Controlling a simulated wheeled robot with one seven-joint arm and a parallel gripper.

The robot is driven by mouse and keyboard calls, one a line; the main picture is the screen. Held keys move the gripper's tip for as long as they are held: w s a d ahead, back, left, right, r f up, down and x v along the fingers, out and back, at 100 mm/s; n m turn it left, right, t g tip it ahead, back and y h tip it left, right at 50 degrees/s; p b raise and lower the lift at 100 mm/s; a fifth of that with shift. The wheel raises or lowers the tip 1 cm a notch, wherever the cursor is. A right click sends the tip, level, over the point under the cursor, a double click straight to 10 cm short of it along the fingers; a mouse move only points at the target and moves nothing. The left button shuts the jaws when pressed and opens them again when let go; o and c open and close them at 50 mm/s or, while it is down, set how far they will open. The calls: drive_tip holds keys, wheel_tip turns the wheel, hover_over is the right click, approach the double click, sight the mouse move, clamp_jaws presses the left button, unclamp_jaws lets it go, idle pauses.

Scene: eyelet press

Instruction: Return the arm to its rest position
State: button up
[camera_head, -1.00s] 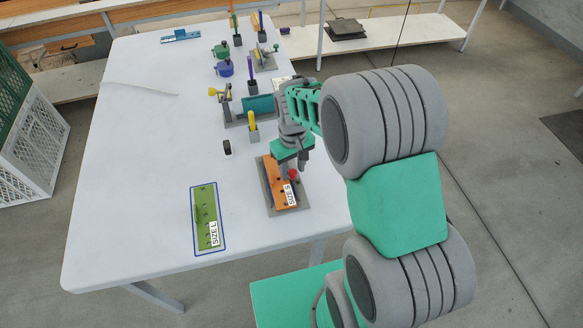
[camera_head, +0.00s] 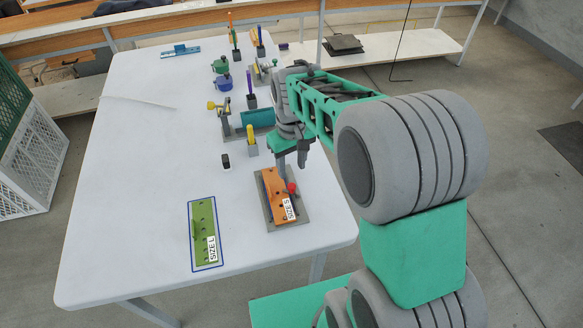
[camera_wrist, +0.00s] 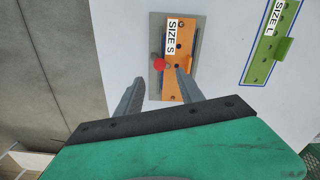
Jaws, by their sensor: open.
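My gripper (camera_head: 291,163) hangs over the table, just beyond the orange plate in the head view. In the wrist view its two fingers (camera_wrist: 158,85) are apart with nothing between them. My arm reaches in from the right of the head view.
A green plate (camera_head: 204,222) marked "SIZE L" lies inside a blue outline on the white table (camera_head: 130,200). Fixtures with a teal block (camera_head: 257,119), a yellow part (camera_head: 251,135) and coloured pins stand farther back. A white crate (camera_head: 35,160) stands left of the table.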

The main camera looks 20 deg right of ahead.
drive_tip(key=shift+w+m, duration=0.2)
drive_tip(key=shift+m, duration=0.2)
drive_tip(key=s+f+m, duration=0.1)
drive_tip(key=s+m, duration=0.1)
drive_tip(key=s, duration=1)
wheel_tip(320, 180, up, 9)
drive_tip(key=s+t, duration=0.1)
drive_tip(key=t, duration=0.2)
drive_tip(key=shift+d+t, duration=0.3)
drive_tip(key=shift+d, duration=0.1)
idle(1.3)
